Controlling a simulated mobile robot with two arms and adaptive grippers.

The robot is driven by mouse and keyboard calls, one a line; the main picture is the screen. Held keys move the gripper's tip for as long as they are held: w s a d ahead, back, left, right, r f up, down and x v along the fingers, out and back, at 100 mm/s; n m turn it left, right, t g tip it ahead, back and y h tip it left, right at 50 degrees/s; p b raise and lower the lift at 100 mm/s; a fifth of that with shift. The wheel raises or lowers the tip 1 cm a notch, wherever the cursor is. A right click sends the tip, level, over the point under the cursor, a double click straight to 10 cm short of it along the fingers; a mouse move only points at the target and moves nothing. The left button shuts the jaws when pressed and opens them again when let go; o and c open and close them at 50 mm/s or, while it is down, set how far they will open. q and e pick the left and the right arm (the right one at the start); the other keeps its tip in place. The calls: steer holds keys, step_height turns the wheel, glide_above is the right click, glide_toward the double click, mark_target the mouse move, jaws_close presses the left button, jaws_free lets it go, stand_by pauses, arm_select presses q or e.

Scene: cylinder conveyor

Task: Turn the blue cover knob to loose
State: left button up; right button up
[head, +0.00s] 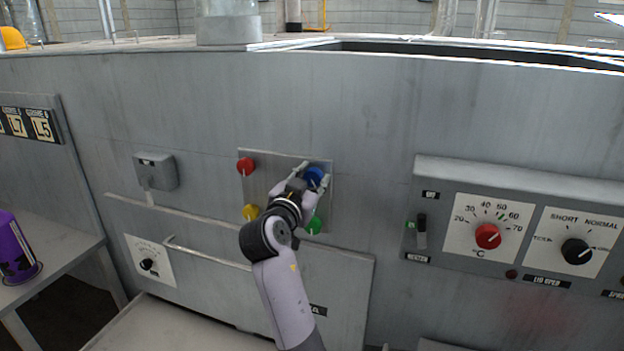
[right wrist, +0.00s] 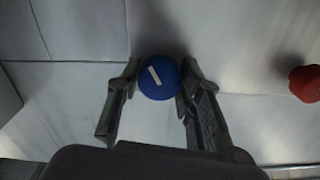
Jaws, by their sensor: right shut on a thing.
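The blue knob (head: 314,176) is at the upper right of a square metal plate (head: 270,165) on the grey machine front. My right gripper (head: 313,174) has its fingers on either side of it. In the right wrist view the blue knob (right wrist: 159,77) sits between the two fingertips (right wrist: 158,80), both touching its sides, and its white mark is tilted. The gripper is shut on the knob. My left gripper is in neither view.
The same plate bears a red knob (head: 246,166), a yellow knob (head: 251,212) and a green knob (head: 314,225). A control panel (head: 430,180) with red and black dials is at right. A drawer handle (head: 205,256) juts out below. A purple can (head: 14,250) stands at left.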

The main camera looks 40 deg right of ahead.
steer(key=n+p, duration=0.1)
steer(key=n, duration=0.2)
steer(key=shift+r+n, duration=0.1)
steer(key=shift+n, duration=0.3)
steer(key=n+p, duration=0.1)
steer(key=n, duration=0.2)
steer(key=shift+n+p, duration=0.3)
steer(key=shift+p, duration=0.05)
steer(key=n+p, duration=0.3)
steer(key=n, duration=0.1)
steer(key=shift+r+n, duration=0.1)
steer(key=shift+n, duration=0.2)
steer(key=n+p, duration=0.2)
steer(key=n, duration=0.1)
steer(key=shift+n+p, duration=0.3)
steer(key=n+p, duration=0.3)
steer(key=n, duration=0.1)
steer(key=shift+n+p, duration=0.3)
steer(key=shift+p, duration=0.05)
steer(key=n+p, duration=0.1)
steer(key=n, duration=0.1)
steer(key=shift+n+p, duration=0.3)
steer(key=shift+p, duration=0.05)
steer(key=n, duration=0.2)
steer(key=shift+f+n+p, duration=0.25)
steer(key=shift+n+p, duration=0.05)
steer(key=shift+p, duration=0.05)
steer(key=shift+n, duration=1.7)
steer(key=shift+f, duration=0.1)
